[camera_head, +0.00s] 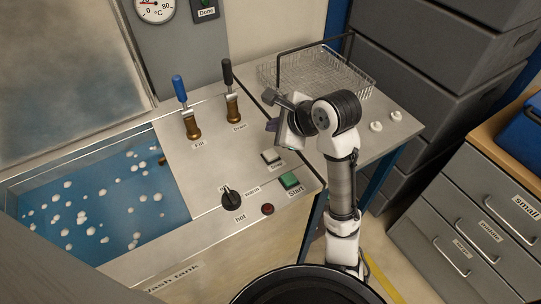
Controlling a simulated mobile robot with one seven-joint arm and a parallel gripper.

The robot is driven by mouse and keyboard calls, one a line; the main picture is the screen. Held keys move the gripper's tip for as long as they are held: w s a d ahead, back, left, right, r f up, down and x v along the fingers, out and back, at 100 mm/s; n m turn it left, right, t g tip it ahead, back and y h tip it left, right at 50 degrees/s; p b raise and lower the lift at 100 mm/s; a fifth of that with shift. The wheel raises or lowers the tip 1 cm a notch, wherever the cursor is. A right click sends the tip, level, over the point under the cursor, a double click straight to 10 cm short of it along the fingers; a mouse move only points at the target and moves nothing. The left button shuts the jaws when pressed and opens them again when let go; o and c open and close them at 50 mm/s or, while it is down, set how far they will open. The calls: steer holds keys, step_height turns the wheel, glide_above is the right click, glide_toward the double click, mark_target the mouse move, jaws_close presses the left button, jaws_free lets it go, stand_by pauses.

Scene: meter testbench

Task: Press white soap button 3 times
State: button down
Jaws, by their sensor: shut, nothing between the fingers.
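The white soap button (271,156) sits on the metal panel of the wash tank, with its label just below it. My gripper (272,126) is above and behind the button in the picture, near the panel's right edge. Its fingers are small and partly hidden by the white wrist, and they look shut and empty. The fingertips appear apart from the button, though the height between them is hard to judge.
The green Start button (289,180) lies just in front of the soap button. A wire basket (318,75) stands behind my arm.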

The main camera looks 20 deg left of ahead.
steer(key=b, duration=0.6)
glide_above(274, 156)
step_height(274, 156, down, 5)
steer(key=shift+f, duration=1)
steer(key=shift+f, duration=0.1)
stand_by(0.7)
steer(key=shift+f, duration=0.35)
steer(key=shift+f, duration=0.4)
stand_by(0.8)
steer(key=shift+r, duration=0.1)
steer(key=shift+r+p, duration=0.75)
steer(key=shift+p, duration=0.55)
